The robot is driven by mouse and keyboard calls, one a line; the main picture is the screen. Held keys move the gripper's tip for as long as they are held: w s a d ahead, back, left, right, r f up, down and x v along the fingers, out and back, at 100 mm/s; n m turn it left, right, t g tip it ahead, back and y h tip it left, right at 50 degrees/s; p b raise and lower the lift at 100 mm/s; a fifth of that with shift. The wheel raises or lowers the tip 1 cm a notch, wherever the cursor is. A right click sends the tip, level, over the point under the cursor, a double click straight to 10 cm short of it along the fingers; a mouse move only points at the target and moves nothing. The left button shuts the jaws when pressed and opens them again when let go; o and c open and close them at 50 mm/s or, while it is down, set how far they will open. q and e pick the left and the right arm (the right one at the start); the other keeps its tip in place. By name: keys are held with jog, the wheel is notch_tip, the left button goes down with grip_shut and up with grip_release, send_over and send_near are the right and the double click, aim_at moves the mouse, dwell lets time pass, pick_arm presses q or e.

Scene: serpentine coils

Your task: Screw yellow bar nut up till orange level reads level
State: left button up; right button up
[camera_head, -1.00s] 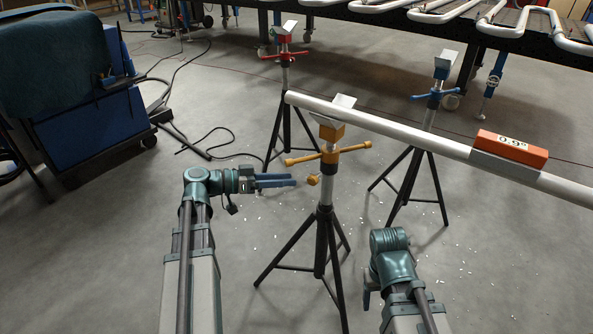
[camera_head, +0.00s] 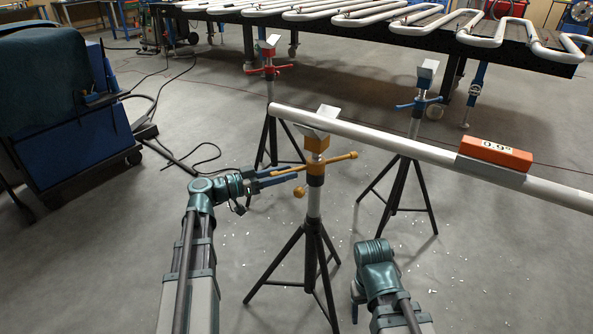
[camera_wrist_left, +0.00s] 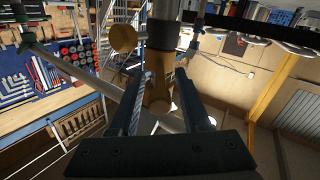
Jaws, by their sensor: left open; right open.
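The yellow bar nut (camera_head: 318,162), a cross handle with round knobs, sits on the front stand's post below an orange V-head. The orange level (camera_head: 495,152) rests on the pale pipe and reads 0.9°. My left gripper (camera_head: 297,173) is open, its fingertips at the nut's left arm. In the left wrist view, a yellow bar arm (camera_wrist_left: 158,82) with its knob lies between the two open fingers, with gaps on both sides; another knob (camera_wrist_left: 123,38) is outside them. My right gripper (camera_head: 355,300) is low at the right of the stand, mostly hidden behind its own arm.
The pipe (camera_head: 400,142) runs rightward from the front stand's head. A red-handled stand (camera_head: 269,70) and a blue-handled stand (camera_head: 418,105) are behind. A blue cart (camera_head: 75,130) is at left and a coil table (camera_head: 400,35) at the back.

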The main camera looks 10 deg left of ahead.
aim_at(307, 167)
pick_arm(q)
jog(key=shift+x, duration=1.9)
grip_shut()
